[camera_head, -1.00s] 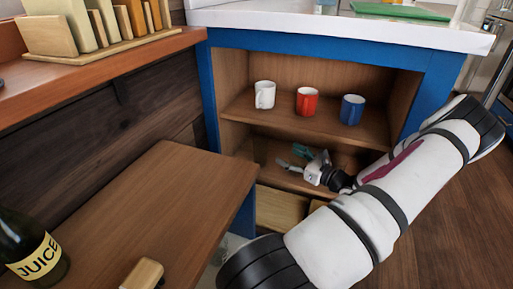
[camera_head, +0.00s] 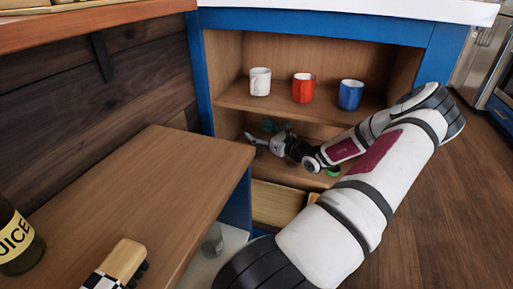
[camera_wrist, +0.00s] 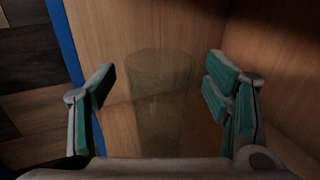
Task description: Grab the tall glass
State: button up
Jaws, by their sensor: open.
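The tall glass (camera_wrist: 158,95) is clear and faint in the wrist view. It stands upright on the wooden shelf, ahead of and between my fingers. My gripper (camera_wrist: 160,95) is open, with a teal-padded finger on each side of it; I see no finger touching it. In the head view my gripper (camera_head: 260,134) is inside the lower compartment of the blue cabinet (camera_head: 208,85). I cannot make out the tall glass there.
White (camera_head: 260,82), red (camera_head: 303,88) and blue (camera_head: 350,95) mugs stand on the shelf above my gripper. A green item (camera_head: 333,171) is below my arm. A clear glass (camera_head: 212,240) stands low beside the wooden counter (camera_head: 150,190). A juice bottle (camera_head: 15,245) is at left.

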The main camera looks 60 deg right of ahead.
jog(key=shift+w+d, duration=0.15)
jog(key=shift+w, duration=0.45)
grip_shut()
jog(key=shift+r, duration=0.1)
